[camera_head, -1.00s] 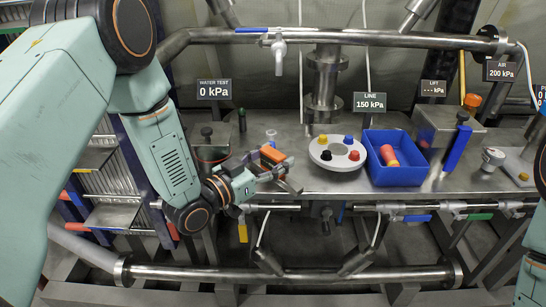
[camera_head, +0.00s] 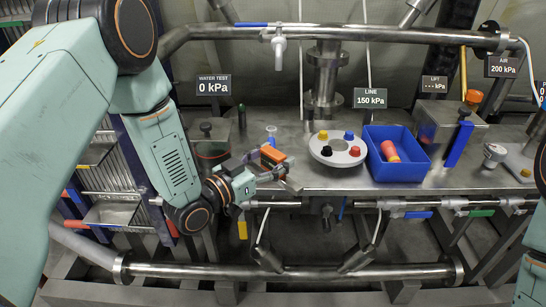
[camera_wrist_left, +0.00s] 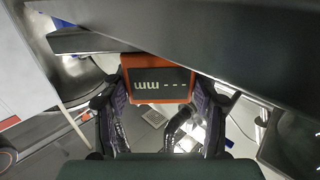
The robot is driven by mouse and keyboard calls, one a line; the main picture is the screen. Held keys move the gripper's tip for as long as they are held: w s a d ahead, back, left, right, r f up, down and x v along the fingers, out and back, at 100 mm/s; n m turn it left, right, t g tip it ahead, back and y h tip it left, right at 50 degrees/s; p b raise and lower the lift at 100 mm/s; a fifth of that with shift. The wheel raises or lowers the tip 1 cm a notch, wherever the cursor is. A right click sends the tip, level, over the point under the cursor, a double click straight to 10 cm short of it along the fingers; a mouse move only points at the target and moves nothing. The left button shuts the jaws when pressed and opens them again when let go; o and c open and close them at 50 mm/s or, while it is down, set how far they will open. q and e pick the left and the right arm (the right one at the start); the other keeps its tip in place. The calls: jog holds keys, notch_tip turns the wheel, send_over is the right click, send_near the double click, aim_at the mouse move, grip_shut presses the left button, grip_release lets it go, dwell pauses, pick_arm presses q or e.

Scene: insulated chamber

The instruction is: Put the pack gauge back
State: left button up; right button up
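The pack gauge (camera_head: 272,156) is a small orange block with dark parts, just above the front left of the steel bench. My left gripper (camera_head: 276,174) is around it. In the left wrist view, the orange gauge (camera_wrist_left: 158,80) has a dark display reading "--- mm", upside down. The fingers of my left gripper (camera_wrist_left: 160,110) press on its two sides. Dark grey flat parts lie beyond it in that view; I cannot tell whether they belong to the gauge. My right gripper is out of view; only part of the right arm shows at the right edge.
A white round holder (camera_head: 338,150) with coloured knobs and a blue bin (camera_head: 398,168) with a red and yellow piece stand right of the gauge. A small clear funnel-like piece (camera_head: 271,133) stands behind it. Pipes with valves (camera_head: 400,205) run along the bench front.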

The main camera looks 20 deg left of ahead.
pick_arm(q)
jog(key=o, duration=0.4)
jog(key=shift+s, duration=0.1)
jog(key=shift+v, duration=5.95)
jog(key=shift+x, duration=5.95)
jog(key=shift+s+a, duration=0.15)
